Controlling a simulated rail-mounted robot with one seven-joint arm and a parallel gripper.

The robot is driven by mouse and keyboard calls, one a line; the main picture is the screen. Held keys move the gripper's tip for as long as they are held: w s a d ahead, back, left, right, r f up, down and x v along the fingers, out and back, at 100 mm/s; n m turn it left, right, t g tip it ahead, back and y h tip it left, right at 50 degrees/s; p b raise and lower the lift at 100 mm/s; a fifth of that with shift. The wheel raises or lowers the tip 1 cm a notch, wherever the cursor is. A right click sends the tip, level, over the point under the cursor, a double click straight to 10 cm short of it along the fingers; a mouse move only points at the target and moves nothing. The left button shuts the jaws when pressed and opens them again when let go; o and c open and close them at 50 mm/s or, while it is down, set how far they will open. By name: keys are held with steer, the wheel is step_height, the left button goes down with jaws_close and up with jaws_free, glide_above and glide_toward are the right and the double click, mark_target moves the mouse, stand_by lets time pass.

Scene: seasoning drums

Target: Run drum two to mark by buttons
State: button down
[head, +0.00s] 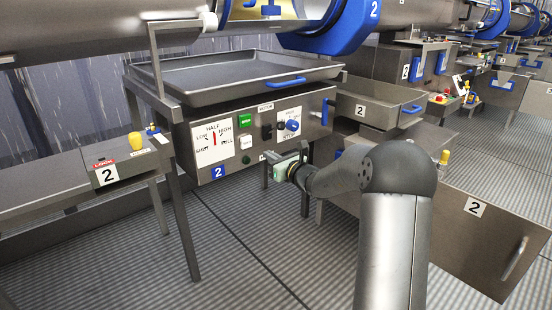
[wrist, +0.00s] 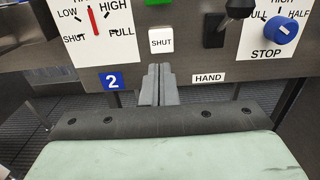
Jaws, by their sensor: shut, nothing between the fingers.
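Drum two's control panel (head: 258,146) carries a gauge (head: 213,142) with a red needle, which stands about upright in the wrist view (wrist: 94,20). A green button (head: 245,120) sits above a white button, labelled SHUT in the wrist view (wrist: 161,40). A black lever switch (wrist: 236,10) has a HAND label (wrist: 208,78) below. A blue knob (wrist: 282,30) has its white line toward upper right, near HALF. My gripper (wrist: 158,68) is shut and empty, its tips just below the SHUT button; I cannot tell whether they touch the panel. It also shows in the head view (head: 268,170).
A steel tray (head: 235,72) with a blue handle sits above the panel. A box (head: 120,166) marked 2 with a yellow knob stands at left. A steel bin (head: 365,109) is right of the panel, and a larger marked door (head: 490,235) is at lower right.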

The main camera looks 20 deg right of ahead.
steer(key=shift+v, duration=1.15)
stand_by(0.7)
steer(key=s+a+r+n+g+y+p, duration=0.2)
steer(key=s+a+r+n+g+p, duration=0.5)
steer(key=s+a, duration=0.3)
steer(key=s+a+r+n+g+y+p, duration=0.1)
steer(key=s+a+r+n+g+p, duration=0.35)
steer(key=s+a+n+p, duration=0.45)
steer(key=s+r+n+g+h+p, duration=0.1)
steer(key=s+n+p, duration=0.1)
steer(key=s, duration=0.2)
steer(key=s+a+r+n+g+h+p, duration=0.1)
steer(key=s+n, duration=0.2)
steer(key=s, duration=0.1)
steer(key=s+r+n+g+p, duration=0.1)
steer(key=s+r+n+p, duration=0.1)
steer(key=s, duration=0.2)
steer(key=s+d+r+n+g+h+p, duration=0.1)
steer(key=s+d+r+n+h+p, duration=0.1)
steer(key=s, duration=0.5)
steer(key=s+d+r+n+g+h+p, duration=0.1)
steer(key=s+d+r+n+h+p, duration=0.1)
steer(key=s+d+n+h+p, duration=0.3)
steer(key=shift+s+d+n+p, duration=0.65)
steer(key=shift+s+n, duration=0.3)
steer(key=shift+n, duration=0.15)
